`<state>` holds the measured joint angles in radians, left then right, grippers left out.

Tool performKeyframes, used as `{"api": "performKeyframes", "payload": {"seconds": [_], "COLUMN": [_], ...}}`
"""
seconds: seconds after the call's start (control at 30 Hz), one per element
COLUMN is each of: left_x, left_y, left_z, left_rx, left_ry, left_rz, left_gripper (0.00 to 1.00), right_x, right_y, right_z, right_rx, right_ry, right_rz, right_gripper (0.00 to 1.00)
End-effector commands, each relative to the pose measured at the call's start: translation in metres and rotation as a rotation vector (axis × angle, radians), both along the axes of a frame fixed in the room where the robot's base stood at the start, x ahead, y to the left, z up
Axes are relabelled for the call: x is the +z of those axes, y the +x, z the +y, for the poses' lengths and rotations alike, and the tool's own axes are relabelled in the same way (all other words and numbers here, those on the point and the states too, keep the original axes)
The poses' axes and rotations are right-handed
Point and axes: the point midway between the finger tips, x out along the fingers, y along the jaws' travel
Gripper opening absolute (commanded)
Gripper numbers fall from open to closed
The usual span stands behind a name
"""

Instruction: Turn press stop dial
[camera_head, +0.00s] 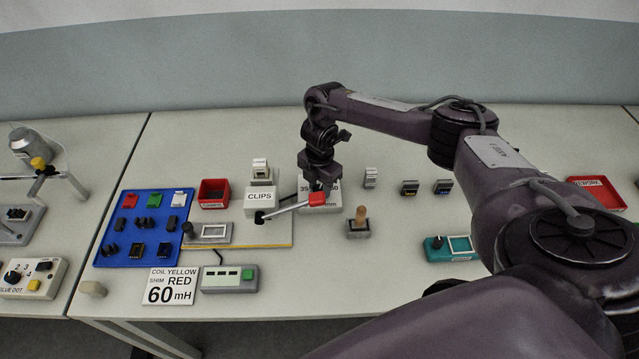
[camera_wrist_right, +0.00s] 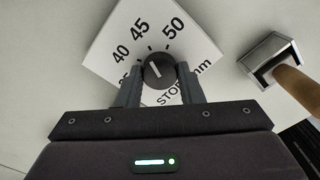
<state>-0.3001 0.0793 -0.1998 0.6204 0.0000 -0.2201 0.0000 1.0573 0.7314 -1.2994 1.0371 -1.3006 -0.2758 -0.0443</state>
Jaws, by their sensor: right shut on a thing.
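The stop dial (camera_wrist_right: 158,72) is a dark round knob on a white plate (camera_wrist_right: 105,50) marked 40, 45, 50 and "STOP mm" in the right wrist view. Its white pointer line leans up and left, roughly towards the 45. My right gripper (camera_wrist_right: 160,82) has one finger on each side of the knob and is shut on it. In the head view my right gripper (camera_head: 319,184) points down over the plate (camera_head: 334,200), and the knob is hidden there. A press lever (camera_head: 290,209) with a red handle (camera_head: 317,199) crosses in front of the plate. My left gripper is out of view.
A white CLIPS box (camera_head: 260,198) stands left of the plate. A wooden-handled block (camera_head: 359,225) stands close on the right. A blue tray (camera_head: 105,246) with parts and a red bin (camera_head: 214,192) lie further left. A teal device (camera_head: 450,248) sits at the right.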

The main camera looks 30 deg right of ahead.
Motion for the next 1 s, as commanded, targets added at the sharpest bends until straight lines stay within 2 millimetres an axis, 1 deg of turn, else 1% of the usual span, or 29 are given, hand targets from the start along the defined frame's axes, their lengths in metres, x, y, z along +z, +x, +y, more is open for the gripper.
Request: {"api": "performKeyframes", "payload": {"seconds": [0.53, 0.57, 0.7, 1.0], "left_x": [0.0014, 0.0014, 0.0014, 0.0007], "left_y": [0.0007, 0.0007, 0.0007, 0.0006], "left_z": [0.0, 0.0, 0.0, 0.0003], "left_rx": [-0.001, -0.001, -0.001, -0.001], "left_ry": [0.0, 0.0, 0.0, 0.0], "left_rz": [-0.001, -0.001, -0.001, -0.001], "left_gripper": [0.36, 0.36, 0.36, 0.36], "right_x": [0.0008, 0.0008, 0.0006, 0.0018], "right_y": [0.0009, 0.0009, 0.0006, 0.0006], "right_z": [-0.0005, -0.0005, -0.0005, -0.0002], "right_rx": [-0.027, -0.027, -0.026, -0.025], "right_ry": [-0.001, -0.001, -0.001, -0.001], "right_rz": [-0.002, -0.002, -0.001, -0.001], "right_gripper": [0.11, 0.38, 0.56, 0.56]}}
